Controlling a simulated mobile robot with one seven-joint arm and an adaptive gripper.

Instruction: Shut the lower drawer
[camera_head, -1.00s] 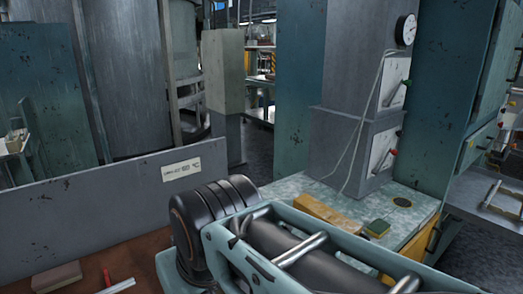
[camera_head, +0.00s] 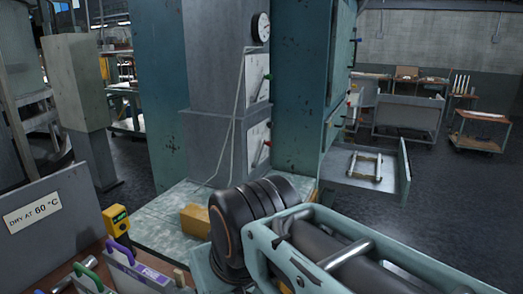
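In the head view, an open drawer (camera_head: 345,182) sticks out low from a teal cabinet (camera_head: 308,85) right of centre. Its grey front panel (camera_head: 404,172) stands at the right end, apart from the cabinet. A pale rack-like frame (camera_head: 365,165) lies in the drawer. I cannot tell whether another drawer sits below it, as my arm covers the lower part of the cabinet. My arm crosses the bottom right of the view. My gripper is not in view.
A speckled bench top (camera_head: 165,215) with a yellow block (camera_head: 195,220) lies left of my arm. A yellow meter (camera_head: 117,222) and handled boards (camera_head: 135,272) are at the bottom left. Open dark floor (camera_head: 455,200) lies right of the drawer, with a cart (camera_head: 478,140) further back.

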